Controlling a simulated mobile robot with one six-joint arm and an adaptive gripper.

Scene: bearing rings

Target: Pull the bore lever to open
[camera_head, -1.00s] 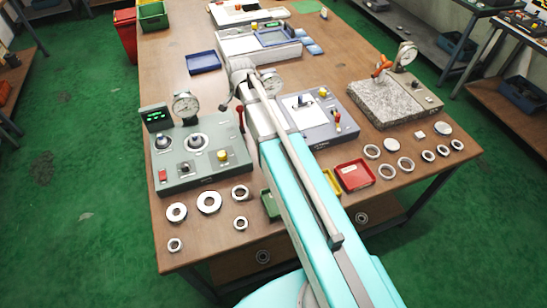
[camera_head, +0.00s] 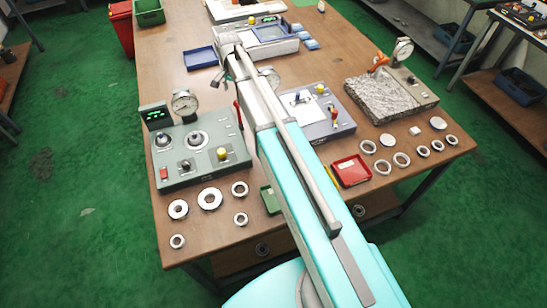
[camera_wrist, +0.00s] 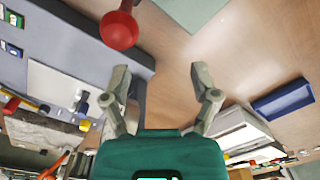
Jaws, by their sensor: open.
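A red lever (camera_head: 237,112) stands at the right edge of the grey-green gauge box (camera_head: 203,147), partly beside my arm. In the wrist view its round red knob (camera_wrist: 119,30) hangs large at the top, apart from my fingers. My gripper (camera_head: 222,80) is beyond the lever in the head view, over the table near the blue tray. The wrist view shows its two fingers (camera_wrist: 160,80) spread, with nothing between them. I cannot tell which lever is the bore lever by any label.
A blue-grey box (camera_head: 325,125) with small knobs is right of my arm, a granite block (camera_head: 385,98) farther right. A blue tray (camera_head: 200,58) and a white device (camera_head: 262,48) lie beyond. Several metal rings (camera_head: 210,199) and a red tray (camera_head: 351,171) are near the front edge.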

